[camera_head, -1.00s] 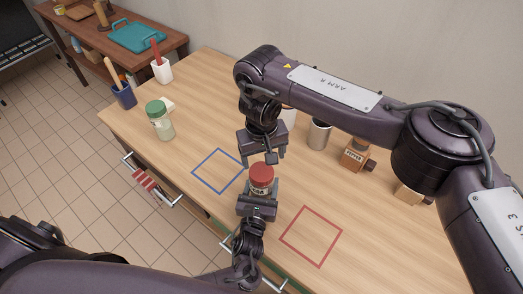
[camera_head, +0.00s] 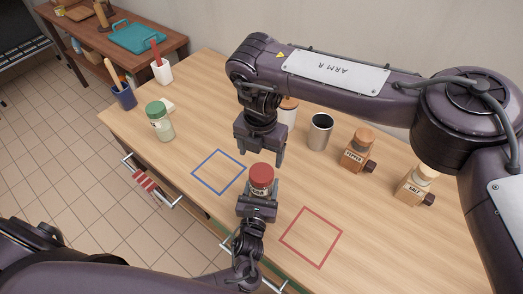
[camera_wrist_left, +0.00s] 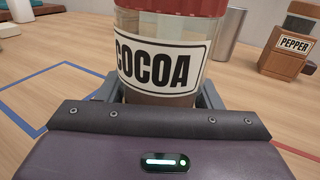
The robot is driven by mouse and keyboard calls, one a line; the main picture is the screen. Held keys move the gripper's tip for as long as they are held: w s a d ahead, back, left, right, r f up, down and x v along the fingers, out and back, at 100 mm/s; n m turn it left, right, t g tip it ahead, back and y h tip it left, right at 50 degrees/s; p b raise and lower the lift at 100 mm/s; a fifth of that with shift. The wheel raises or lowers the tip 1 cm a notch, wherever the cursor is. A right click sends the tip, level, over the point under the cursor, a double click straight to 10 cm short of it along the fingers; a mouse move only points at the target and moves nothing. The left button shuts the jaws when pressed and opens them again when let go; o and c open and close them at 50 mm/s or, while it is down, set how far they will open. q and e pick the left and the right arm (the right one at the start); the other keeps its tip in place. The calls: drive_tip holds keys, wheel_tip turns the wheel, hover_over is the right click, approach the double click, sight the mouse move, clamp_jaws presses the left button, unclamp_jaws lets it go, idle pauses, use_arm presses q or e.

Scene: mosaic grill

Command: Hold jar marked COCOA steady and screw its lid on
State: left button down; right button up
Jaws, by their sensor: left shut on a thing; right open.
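The COCOA jar (camera_wrist_left: 160,62) is clear with a black-and-white label and brown contents low inside. It stands upright between the fingers of my left gripper (camera_head: 259,204), which is shut on it. The red lid (camera_head: 262,172) sits on top of the jar; it also shows at the top of the left wrist view (camera_wrist_left: 175,6). I cannot tell how tightly it is screwed. My right gripper (camera_head: 262,158) is open and empty, pointing down just behind and above the lid, apart from it.
A blue square outline (camera_head: 218,150) lies left of the jar and a red one (camera_head: 310,263) lies right. A green-lidded jar (camera_head: 160,125) stands at left. A metal cup (camera_head: 320,134), PEPPER box (camera_head: 356,154) and SALT box (camera_head: 412,190) stand behind, to the right.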

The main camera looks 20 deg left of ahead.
sight(261, 172)
drive_tip(key=n, duration=0.4)
drive_tip(key=shift+s+d+r+n, duration=0.1)
drive_tip(key=shift+r+n, duration=0.2)
drive_tip(key=shift+n, duration=0.1)
drive_tip(key=n, duration=0.6)
drive_tip(key=shift+s+d+r, duration=0.15)
drive_tip(key=shift+r, duration=0.05)
drive_tip(key=shift+f, duration=4)
